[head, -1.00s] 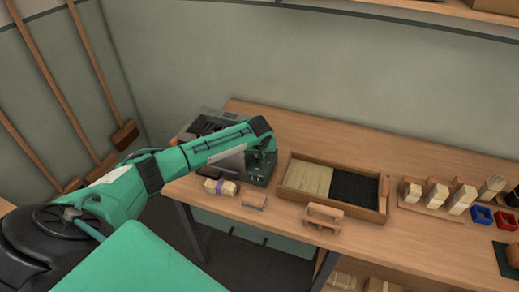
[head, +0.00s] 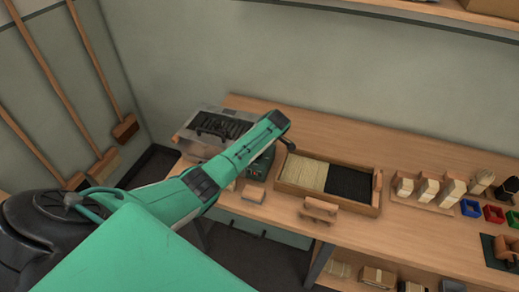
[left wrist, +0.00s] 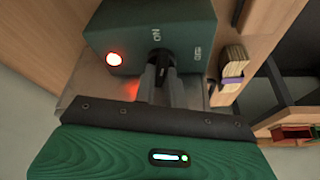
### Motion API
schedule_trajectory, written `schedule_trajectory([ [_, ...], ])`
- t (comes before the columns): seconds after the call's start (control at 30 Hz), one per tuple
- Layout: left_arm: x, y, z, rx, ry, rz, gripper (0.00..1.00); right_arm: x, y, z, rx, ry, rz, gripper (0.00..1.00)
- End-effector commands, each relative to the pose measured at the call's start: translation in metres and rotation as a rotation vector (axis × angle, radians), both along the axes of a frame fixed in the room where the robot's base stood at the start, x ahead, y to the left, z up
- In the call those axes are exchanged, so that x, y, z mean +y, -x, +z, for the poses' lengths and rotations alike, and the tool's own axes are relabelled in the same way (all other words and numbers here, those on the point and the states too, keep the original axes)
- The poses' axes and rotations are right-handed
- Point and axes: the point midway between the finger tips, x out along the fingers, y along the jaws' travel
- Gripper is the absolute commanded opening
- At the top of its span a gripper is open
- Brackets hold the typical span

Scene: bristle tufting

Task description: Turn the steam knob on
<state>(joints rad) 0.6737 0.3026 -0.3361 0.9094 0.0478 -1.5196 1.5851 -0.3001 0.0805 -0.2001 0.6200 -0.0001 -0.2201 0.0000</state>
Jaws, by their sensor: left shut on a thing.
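The steam knob (left wrist: 160,58) is black and sits on a dark green control box (left wrist: 120,22), labelled ON and OFF. Its visible end points at the ON label. A round lamp (left wrist: 114,59) on the box glows red. My left gripper (left wrist: 158,75) is shut on the knob, its fingers on either side. In the head view the control box (head: 262,166) is partly hidden under my left forearm, and the knob and fingertips are hidden. My right gripper is in no view.
A grey steamer (head: 187,140) with a dark top stands behind the box. A tied bundle (left wrist: 233,70) lies near the control box. Broom handles lean on the left wall.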

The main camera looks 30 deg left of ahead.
Motion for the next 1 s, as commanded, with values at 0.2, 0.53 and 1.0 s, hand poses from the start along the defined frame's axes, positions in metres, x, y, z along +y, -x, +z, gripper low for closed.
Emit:
schedule_trajectory([
  [0.2,0.0003,-0.0017,-0.0004,-0.001,0.0,0.159,0.0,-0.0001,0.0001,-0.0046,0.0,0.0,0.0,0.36],
  [0.53,0.0015,-0.0023,0.0002,-0.001,-0.002,0.296,0.0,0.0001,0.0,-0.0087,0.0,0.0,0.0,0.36],
  [1.0,0.0018,-0.0023,0.001,-0.002,-0.002,0.325,0.0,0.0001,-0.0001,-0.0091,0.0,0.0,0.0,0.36],
])
